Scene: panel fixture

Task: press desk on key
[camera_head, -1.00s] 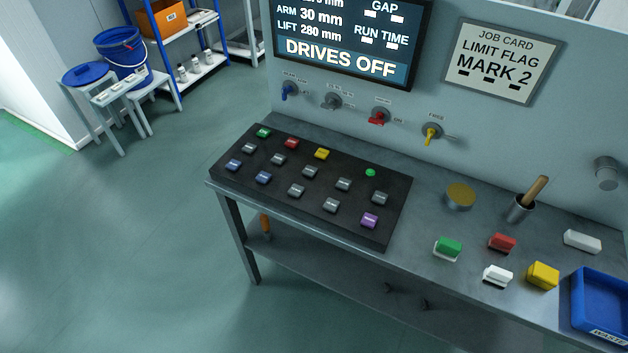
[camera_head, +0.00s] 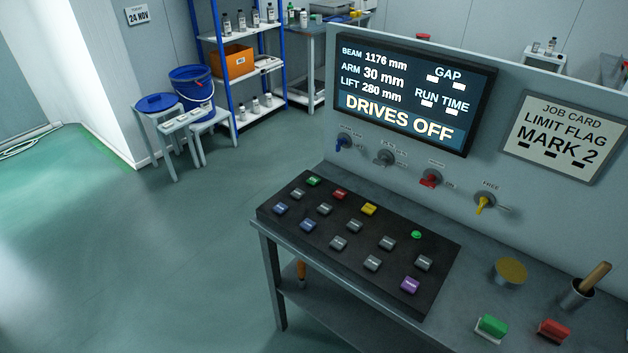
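A black key panel (camera_head: 290,231) lies on the left part of the metal desk (camera_head: 375,192). It carries several keys: a green key (camera_head: 313,181), a red key (camera_head: 339,194) and a yellow key (camera_head: 369,209) along its back edge, with blue, grey and purple ones in front. A small round green button or lamp (camera_head: 416,235) sits at its back right. The key labels are too small to read, so I cannot tell which is the on key. The screen (camera_head: 408,95) behind reads DRIVES OFF. Neither gripper shows.
A brass disc (camera_head: 510,271), a cup with a wooden handle (camera_head: 577,293), a green block (camera_head: 492,326) and a red block (camera_head: 554,331) stand right of the panel. The floor at left is clear.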

